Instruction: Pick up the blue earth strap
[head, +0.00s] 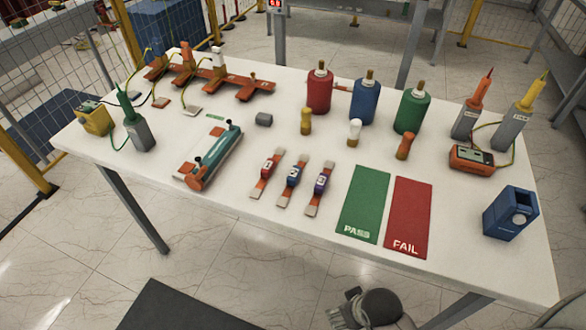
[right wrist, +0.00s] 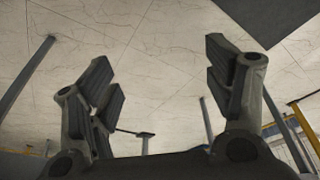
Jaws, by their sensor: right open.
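The blue earth strap (head: 291,175) lies on the white table in the head view. It is the middle one of three short copper-coloured straps with silvery ends, each with a coloured, numbered band. The red-banded strap (head: 268,165) lies to its left and the purple-banded strap (head: 322,184) to its right. My right gripper (head: 345,309) is low in the head view, off the table's front edge and well apart from the straps. In the right wrist view its fingers (right wrist: 165,85) are spread and empty, with floor behind them. My left gripper is not in view.
A green PASS mat (head: 363,204) and a red FAIL mat (head: 408,215) lie right of the straps. Red (head: 319,90), blue (head: 365,102) and green (head: 411,111) bottles stand behind. A blue box (head: 511,211) is far right.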

